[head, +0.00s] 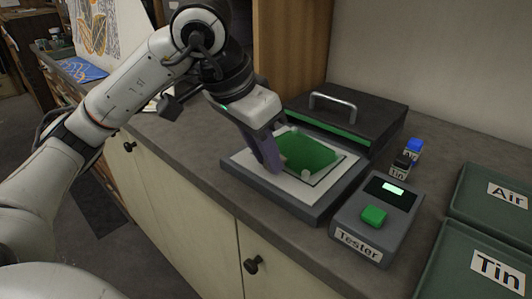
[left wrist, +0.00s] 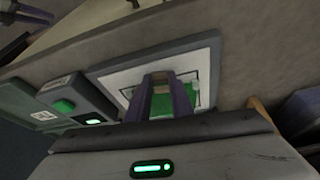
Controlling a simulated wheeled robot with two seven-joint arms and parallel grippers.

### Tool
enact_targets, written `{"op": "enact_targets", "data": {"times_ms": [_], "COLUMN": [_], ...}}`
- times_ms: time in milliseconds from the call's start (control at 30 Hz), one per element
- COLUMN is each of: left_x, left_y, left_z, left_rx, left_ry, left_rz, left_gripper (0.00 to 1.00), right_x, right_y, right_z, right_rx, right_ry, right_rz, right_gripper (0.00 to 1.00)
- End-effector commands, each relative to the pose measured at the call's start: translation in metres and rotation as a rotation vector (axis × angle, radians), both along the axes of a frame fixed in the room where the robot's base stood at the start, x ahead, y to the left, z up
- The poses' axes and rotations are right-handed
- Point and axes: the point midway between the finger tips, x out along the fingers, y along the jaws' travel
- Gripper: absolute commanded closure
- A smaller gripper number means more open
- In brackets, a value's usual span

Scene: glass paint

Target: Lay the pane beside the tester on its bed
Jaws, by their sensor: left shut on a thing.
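A green pane (head: 308,155) is over the white bed (head: 323,196) of the grey press-like unit beside the tester (head: 378,216). My left gripper (head: 277,165) is shut on the pane's near left edge, its purple fingers over the bed's left part. In the left wrist view the pane (left wrist: 162,104) shows between the two fingers, with the bed (left wrist: 200,57) around it. I cannot tell whether the pane touches the bed. The tester has a green button (head: 374,215) and a lit display. My right gripper is not in view.
The unit's dark lid (head: 345,112) with a metal handle stands open behind the bed. Two small bottles, one blue-capped (head: 414,148) and one black-capped (head: 401,167), stand behind the tester. Green trays labelled Air (head: 478,205) and Tin (head: 450,262) lie at right.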

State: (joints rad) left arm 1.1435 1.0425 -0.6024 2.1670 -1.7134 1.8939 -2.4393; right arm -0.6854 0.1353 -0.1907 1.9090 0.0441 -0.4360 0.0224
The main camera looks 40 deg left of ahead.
Motion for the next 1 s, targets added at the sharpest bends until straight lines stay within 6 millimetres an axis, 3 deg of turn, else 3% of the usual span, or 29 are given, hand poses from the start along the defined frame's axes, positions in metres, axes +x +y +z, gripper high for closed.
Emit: {"op": "enact_targets", "data": {"times_ms": [133,167,267,300,700,1000], "left_x": [0.0,0.0,0.0,0.0,0.0,-0.023], "left_y": [0.0,0.0,0.0,0.0,0.0,0.006], "left_z": [-0.002,-0.001,-0.001,-0.001,0.0,0.062], "left_rx": [0.0,0.0,0.0,0.0,0.0,0.0], "left_ry": [-0.001,-0.001,-0.001,-0.001,-0.001,-0.007], "left_rz": [0.0,0.0,0.0,0.0,0.0,0.001], "left_gripper": [1.0,0.77,0.6,0.58,0.58,0.58], "right_x": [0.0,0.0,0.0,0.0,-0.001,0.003], "right_y": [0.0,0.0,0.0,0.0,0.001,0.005], "right_z": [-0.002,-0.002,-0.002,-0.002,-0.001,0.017], "right_rx": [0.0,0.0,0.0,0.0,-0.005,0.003], "right_ry": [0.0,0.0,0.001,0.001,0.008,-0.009], "right_rz": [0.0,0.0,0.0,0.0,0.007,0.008], "right_gripper": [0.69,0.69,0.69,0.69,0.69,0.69]}}
